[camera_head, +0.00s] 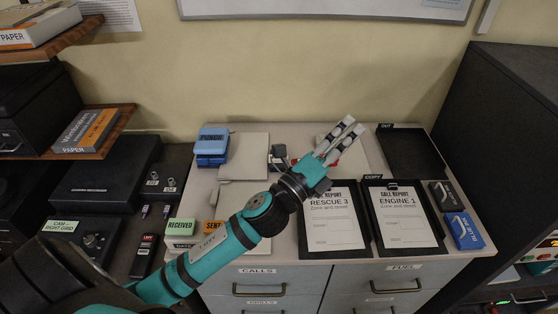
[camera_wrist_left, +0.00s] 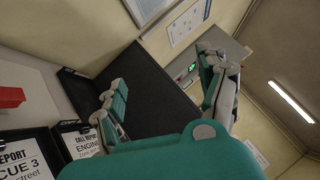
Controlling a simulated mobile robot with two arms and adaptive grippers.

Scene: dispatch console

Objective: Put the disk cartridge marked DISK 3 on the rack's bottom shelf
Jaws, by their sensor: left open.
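No cartridge that reads DISK 3 can be made out in either view, and I cannot identify the rack. My left gripper (camera_head: 352,128) is open and empty, above the back of the grey cabinet top (camera_head: 260,132), its fingers pointing up and to the right. In the left wrist view the two fingers (camera_wrist_left: 170,85) are spread apart with nothing between them. My left arm hides part of the cabinet top. My right gripper is in neither view.
Clipboards RESCUE 3 (camera_head: 334,225) and ENGINE 1 (camera_head: 403,218), a black OUT tray (camera_head: 410,155) and a blue box (camera_head: 463,231) cover the right side. A blue PUNCH (camera_head: 212,145) stands back left. Wooden shelves (camera_head: 112,135) and a tall dark cabinet (camera_head: 510,120) flank it.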

